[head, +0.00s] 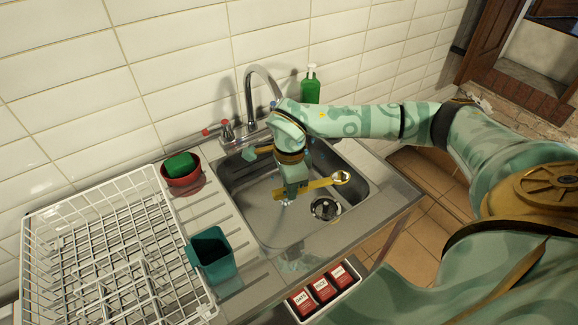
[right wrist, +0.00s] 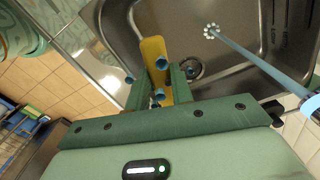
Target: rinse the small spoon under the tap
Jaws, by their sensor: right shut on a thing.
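The spoon, yellow-gold with a pale shiny bowl (head: 342,178), is held level over the sink (head: 258,215). My right gripper (head: 291,188) is shut on its handle, and the bowl points right, above the drain side. In the right wrist view a yellow part of the spoon (right wrist: 153,52) shows between the fingers (right wrist: 160,92). The chrome tap (head: 250,90) arches behind my right arm, which hides its spout end. A bluish stream (right wrist: 262,66) runs down to a white splash in the basin; it looks apart from the spoon there. My left gripper is out of view.
A white wire dish rack (head: 52,232), a teal cup (head: 212,262) and a red bowl with a green sponge (head: 182,180) stand left of the sink. A green bottle (head: 311,90) stands behind. The drain (head: 325,208) is uncovered. Red boxes (head: 321,289) sit below the front edge.

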